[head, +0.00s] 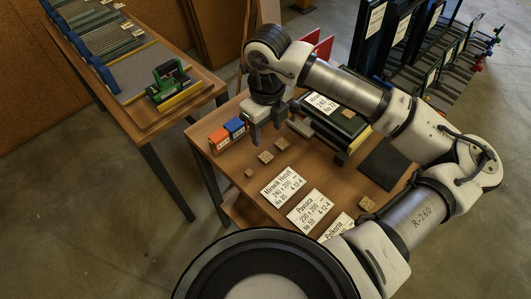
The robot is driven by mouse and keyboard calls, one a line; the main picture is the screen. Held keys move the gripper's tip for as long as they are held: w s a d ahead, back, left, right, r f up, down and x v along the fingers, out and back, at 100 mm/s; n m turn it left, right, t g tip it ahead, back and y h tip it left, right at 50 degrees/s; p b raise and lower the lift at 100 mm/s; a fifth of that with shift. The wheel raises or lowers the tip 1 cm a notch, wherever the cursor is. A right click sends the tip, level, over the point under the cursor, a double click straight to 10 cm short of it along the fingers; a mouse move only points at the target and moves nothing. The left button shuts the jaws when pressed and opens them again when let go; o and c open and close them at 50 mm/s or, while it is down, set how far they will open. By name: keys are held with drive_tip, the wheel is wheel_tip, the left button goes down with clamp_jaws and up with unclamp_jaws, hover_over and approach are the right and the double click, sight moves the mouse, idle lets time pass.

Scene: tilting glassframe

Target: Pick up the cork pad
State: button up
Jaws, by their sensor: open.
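Several small tan cork pads lie on the wooden table. One cork pad (266,156) is just below my gripper in the picture, and another cork pad (282,143) is close to its right. A smaller tan piece (249,173) lies to the lower left. One more cork pad (367,204) is near the table's right side, and a tan square (348,113) sits on the dark stack. My gripper (266,128) points down over the table, open, with nothing visible between its fingers. Its exact height above the pads is hard to tell.
Blue and orange boxes (227,134) stand left of my gripper. White label cards (283,187) lie in front. A dark stack of panels (335,125) and a black mat (384,164) are to the right. A second table (150,115) holds a green tool (167,82).

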sight(264, 155)
wheel_tip(264, 155, down, 3)
drive_tip(key=shift+r, duration=0.2)
drive_tip(key=f+p, duration=0.1)
drive_tip(key=f, duration=0.2)
drive_tip(key=f+p, duration=0.1)
drive_tip(key=shift+s+a+f+p, duration=0.25)
drive_tip(key=shift+a+f+p, duration=0.05)
drive_tip(key=shift+a+p, duration=0.1)
drive_tip(key=shift+f, duration=0.35)
drive_tip(key=shift+f+b, duration=0.25)
drive_tip(key=shift+b, duration=0.6)
drive_tip(key=c, duration=1.1)
